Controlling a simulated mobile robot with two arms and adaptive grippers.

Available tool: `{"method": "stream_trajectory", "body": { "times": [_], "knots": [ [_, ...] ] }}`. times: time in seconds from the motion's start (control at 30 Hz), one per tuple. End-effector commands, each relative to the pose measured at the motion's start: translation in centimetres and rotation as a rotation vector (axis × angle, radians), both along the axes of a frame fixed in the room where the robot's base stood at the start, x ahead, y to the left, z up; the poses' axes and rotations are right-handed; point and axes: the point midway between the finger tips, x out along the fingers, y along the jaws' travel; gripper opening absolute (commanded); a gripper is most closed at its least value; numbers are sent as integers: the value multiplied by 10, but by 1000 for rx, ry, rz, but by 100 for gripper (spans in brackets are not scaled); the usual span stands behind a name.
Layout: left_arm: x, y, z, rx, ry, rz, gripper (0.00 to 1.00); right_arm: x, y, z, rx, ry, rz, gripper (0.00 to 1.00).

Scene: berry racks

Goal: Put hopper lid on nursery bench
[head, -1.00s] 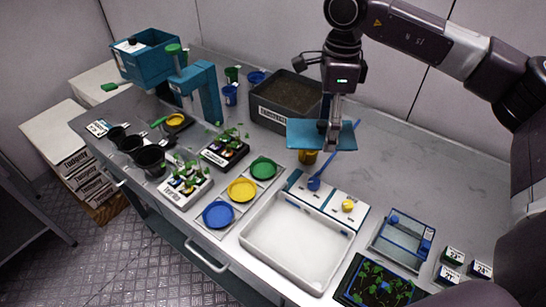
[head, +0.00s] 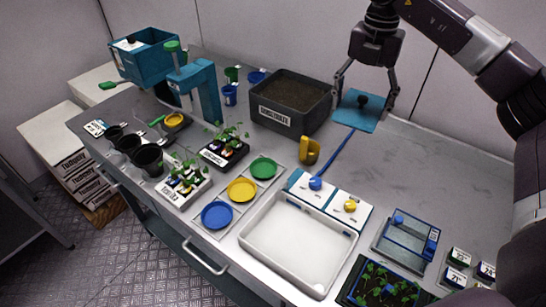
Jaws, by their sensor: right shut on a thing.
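The hopper lid (head: 352,116) is a flat teal plate with a black knob, at the back of the bench just right of the dark substrate bin. My right gripper (head: 364,100) straddles it from above, with one finger at each side edge, and is shut on it. The lid is low over or on the grey nursery bench (head: 440,170); I cannot tell whether it touches. The teal hopper (head: 140,66) stands at the far left end. My left gripper is not in view.
The substrate bin (head: 291,123) stands close left of the lid. A white tray (head: 250,245) and a blue-rimmed box (head: 384,250) are nearer. The bench right of the lid is clear.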

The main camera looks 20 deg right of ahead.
Motion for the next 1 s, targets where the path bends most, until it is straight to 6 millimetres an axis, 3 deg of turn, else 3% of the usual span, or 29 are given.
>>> {"method": "stream_trajectory", "body": {
  "times": [0.7,1.0],
  "knots": [
    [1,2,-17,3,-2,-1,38,-4,-65,-2,-7,1,-1397,31],
    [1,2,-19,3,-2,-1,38,-7,-76,-2,-9,0,-1669,31]
  ]
}}
